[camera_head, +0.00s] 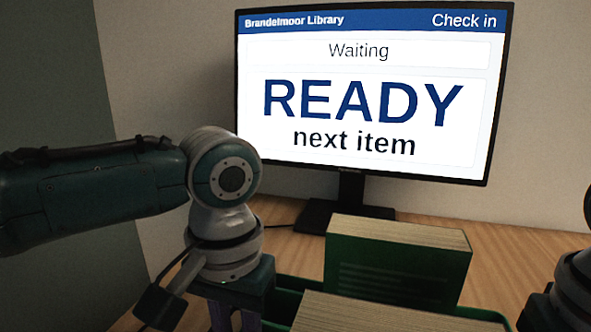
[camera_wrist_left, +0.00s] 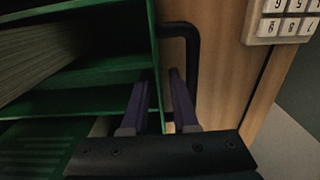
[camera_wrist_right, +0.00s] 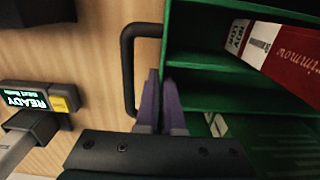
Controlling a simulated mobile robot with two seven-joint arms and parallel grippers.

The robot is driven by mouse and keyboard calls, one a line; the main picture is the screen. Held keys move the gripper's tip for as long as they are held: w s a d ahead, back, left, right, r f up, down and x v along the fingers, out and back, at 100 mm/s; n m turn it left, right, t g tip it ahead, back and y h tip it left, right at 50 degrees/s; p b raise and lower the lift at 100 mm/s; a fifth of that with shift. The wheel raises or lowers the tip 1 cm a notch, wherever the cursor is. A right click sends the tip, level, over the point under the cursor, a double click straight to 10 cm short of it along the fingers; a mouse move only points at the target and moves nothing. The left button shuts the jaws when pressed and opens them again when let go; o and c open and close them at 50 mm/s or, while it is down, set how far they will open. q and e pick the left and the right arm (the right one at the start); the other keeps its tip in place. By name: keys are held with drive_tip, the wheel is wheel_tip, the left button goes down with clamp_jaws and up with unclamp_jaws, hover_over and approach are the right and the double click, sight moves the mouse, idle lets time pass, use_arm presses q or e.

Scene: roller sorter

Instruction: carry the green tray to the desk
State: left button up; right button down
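The green tray (camera_head: 285,306) is at the bottom of the head view over a wooden surface, mostly cut off by the frame. It holds books and has a black loop handle on each side. In the left wrist view my left gripper (camera_wrist_left: 158,90) has its fingers apart on either side of the tray's wall (camera_wrist_left: 154,55), at the handle (camera_wrist_left: 194,60); a gap shows beside the wall. In the right wrist view my right gripper (camera_wrist_right: 161,85) has its fingers close together on the tray's opposite wall (camera_wrist_right: 167,45), at the other handle (camera_wrist_right: 128,70). Its fingertips are outside the head view.
A monitor (camera_head: 360,100) reading "READY next item" stands behind the tray. A green book (camera_head: 395,270) stands up in the tray. A red and white book (camera_wrist_right: 285,45) lies inside it. A small device (camera_wrist_right: 28,98) and a keypad (camera_wrist_left: 285,20) are beside the tray.

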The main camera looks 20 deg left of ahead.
use_arm(q)
wheel_tip(320, 180, up, 12)
drive_tip(key=shift+f, duration=0.25)
use_arm(e)
drive_tip(key=shift+r, duration=0.1)
idle(1.2)
use_arm(q)
drive_tip(key=a+r, duration=0.5)
drive_tip(key=a, duration=0.4)
idle(0.9)
use_arm(e)
drive_tip(key=c, duration=1.2)
unclamp_jaws()
drive_tip(key=shift+o, duration=0.2)
drive_tip(key=shift+r, duration=0.1)
wheel_tip(320, 180, up, 14)
idle(0.5)
